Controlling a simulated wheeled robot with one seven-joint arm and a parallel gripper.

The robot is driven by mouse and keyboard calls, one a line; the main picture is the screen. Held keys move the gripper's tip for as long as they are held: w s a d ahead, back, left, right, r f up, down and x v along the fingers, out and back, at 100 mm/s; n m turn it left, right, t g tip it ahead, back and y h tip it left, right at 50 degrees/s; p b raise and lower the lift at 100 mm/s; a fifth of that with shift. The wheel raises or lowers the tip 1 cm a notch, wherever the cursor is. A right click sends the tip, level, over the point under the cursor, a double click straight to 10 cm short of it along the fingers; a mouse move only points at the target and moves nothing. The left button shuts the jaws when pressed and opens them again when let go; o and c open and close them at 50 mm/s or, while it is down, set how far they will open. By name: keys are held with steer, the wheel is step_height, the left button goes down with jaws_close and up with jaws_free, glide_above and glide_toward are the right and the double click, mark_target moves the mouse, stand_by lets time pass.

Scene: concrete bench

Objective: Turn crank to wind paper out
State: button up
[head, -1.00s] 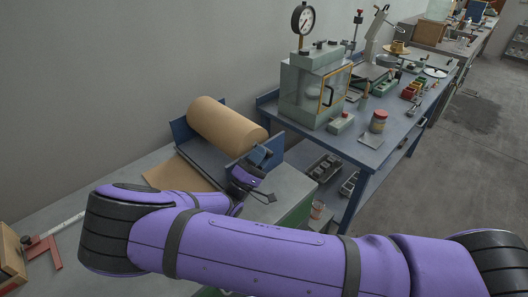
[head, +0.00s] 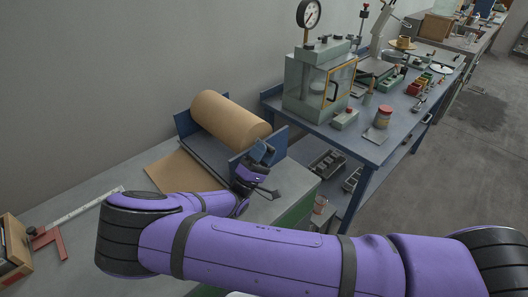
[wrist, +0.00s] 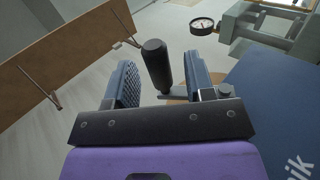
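A brown paper roll (head: 230,120) sits in a blue-sided holder (head: 188,124) on the bench, with a flat sheet of paper (head: 182,178) in front of it. My gripper (head: 262,152) is at the holder's right end plate in the head view, where the crank is hidden or too small to tell. In the wrist view, the crank's black upright handle (wrist: 156,66) stands between the two fingers of my gripper (wrist: 160,82). The fingers are apart, with a visible gap on each side of the handle. A grey crank arm (wrist: 178,95) shows near the handle's lower end.
A red square (head: 48,240) and a ruler (head: 85,212) lie at the bench's left. A wall stands behind.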

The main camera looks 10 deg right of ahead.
steer(key=s+a, duration=0.7)
steer(key=a, duration=0.3)
steer(key=shift+s+a+f, duration=0.25)
steer(key=shift+f, duration=0.15)
